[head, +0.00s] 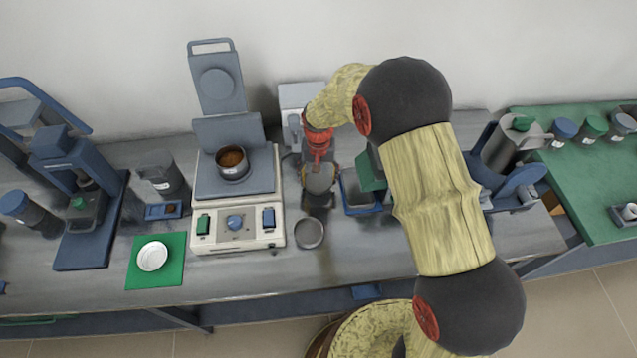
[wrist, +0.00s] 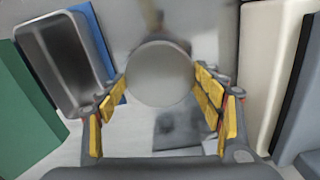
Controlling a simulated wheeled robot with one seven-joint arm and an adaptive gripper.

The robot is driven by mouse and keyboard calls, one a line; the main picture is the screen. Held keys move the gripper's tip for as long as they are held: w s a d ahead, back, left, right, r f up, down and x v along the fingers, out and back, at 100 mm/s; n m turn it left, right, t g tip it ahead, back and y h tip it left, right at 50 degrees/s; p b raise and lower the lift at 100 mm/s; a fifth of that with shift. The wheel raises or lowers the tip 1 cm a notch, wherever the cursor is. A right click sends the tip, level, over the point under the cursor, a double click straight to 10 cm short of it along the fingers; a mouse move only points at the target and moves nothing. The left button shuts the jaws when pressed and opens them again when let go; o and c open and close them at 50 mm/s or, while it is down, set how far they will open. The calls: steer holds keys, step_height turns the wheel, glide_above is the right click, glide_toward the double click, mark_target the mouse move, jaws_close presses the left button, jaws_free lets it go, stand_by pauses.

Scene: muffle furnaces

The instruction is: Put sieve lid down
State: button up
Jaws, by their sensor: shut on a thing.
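The sieve lid (wrist: 160,75) is a round, plain grey disc. In the wrist view it lies between the yellow-padded fingers of my gripper (wrist: 160,112), which is shut on it. In the head view my gripper (head: 319,180) points down over the bench, between the white-and-blue machine and a grey bin, with the lid (head: 320,177) partly hidden by the fingers. Whether the lid touches anything below cannot be told. A round grey dish (head: 309,233) lies on the bench in front of my gripper. A metal cup with brown contents (head: 232,162) stands on the machine.
The white-and-blue machine (head: 237,225) stands close left of my gripper, its hinged cover raised. A grey bin (head: 358,196) is close right; it also shows in the wrist view (wrist: 63,62). A white bowl (head: 152,256) sits on a green mat (head: 140,278). The front bench strip is mostly clear.

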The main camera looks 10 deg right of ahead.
mark_target(318, 181)
steer(key=shift+f, duration=1.15)
steer(key=shift+s, duration=0.1)
steer(key=shift+f, duration=0.15)
steer(key=o, duration=1.2)
step_height(318, 181, up, 12)
steer(key=shift+r+p, duration=0.15)
steer(key=shift+p, duration=0.9)
